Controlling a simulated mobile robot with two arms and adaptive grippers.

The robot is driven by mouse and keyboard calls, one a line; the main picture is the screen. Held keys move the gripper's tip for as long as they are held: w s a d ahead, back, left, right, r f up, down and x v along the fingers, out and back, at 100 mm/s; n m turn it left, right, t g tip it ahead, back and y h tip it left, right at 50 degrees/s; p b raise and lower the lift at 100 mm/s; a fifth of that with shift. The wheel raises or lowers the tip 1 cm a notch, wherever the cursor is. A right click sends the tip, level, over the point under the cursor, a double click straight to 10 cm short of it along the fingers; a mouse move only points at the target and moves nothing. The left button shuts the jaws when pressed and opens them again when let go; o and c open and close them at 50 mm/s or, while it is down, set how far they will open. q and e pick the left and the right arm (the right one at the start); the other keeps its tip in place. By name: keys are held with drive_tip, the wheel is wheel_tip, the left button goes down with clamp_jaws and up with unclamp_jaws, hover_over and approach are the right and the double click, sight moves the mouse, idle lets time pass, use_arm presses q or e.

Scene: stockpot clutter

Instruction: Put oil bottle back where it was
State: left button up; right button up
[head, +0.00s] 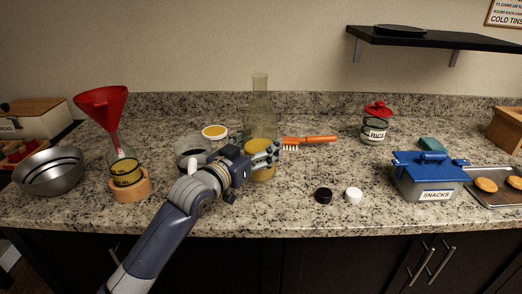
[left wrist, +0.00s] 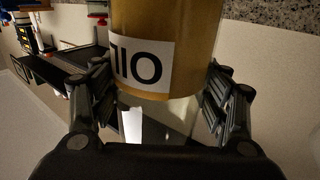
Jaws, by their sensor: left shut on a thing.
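The oil bottle (head: 260,108) is tall clear glass with yellow oil in its lower part. It stands roughly upright over the middle of the speckled counter. My left gripper (head: 262,153) is shut around its lower body. In the left wrist view the bottle (left wrist: 165,25) fills the space between the fingers (left wrist: 160,95), and its white OIL label appears upside down. I cannot tell whether its base touches the counter. My right gripper is not in view.
A wooden ring (head: 131,190) holds a flask with a red funnel (head: 103,105). A metal bowl (head: 50,172) is at far left. A brush (head: 309,140), a black cap (head: 323,196) and a white cap (head: 353,195) lie right of the bottle.

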use_arm(q)
drive_tip(key=shift+w+d+f, duration=0.1)
drive_tip(key=shift+w+f, duration=0.55)
drive_tip(key=shift+f, duration=0.25)
drive_tip(key=shift+w+d+f, duration=0.1)
drive_tip(key=shift+w+f, duration=0.55)
drive_tip(key=shift+f, duration=0.2)
drive_tip(key=o, duration=1.8)
drive_tip(key=shift+f, duration=0.25)
